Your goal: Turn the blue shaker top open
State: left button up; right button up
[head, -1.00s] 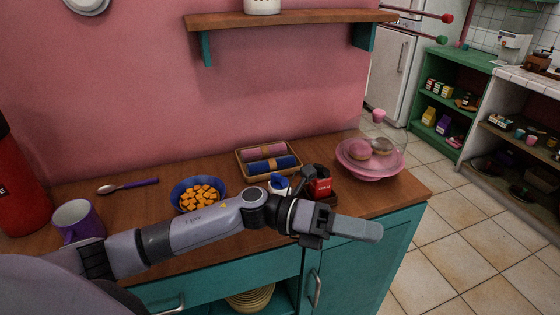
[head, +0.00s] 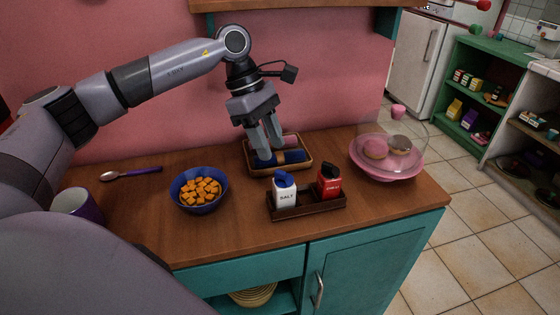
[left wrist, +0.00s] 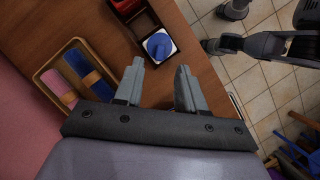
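The salt shaker (head: 285,198) is white with a blue top (head: 284,179) and stands upright in a dark wooden holder (head: 308,209) on the counter. In the left wrist view the blue top (left wrist: 160,45) shows from above, ahead of the fingertips. Whether the top is turned open is too small to tell. My left gripper (head: 266,152) points down behind the shaker, over the front of a basket. Its fingers stand apart with nothing between them, also in the left wrist view (left wrist: 160,80). It does not touch the shaker. My right gripper is not in view.
A red shaker (head: 328,183) with a black top stands beside the salt. A basket (head: 249,160) of rolled cloths lies behind. A blue bowl (head: 187,205) of orange cubes is left; a pink stand (head: 388,172) with doughnuts under a clear cover is right. A shelf (head: 290,5) hangs above.

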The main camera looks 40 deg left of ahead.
aim_at(281, 172)
pick_arm(q)
jog(key=shift+p+x, duration=0.35)
jog(key=shift+x, duration=2.4)
grip_shut()
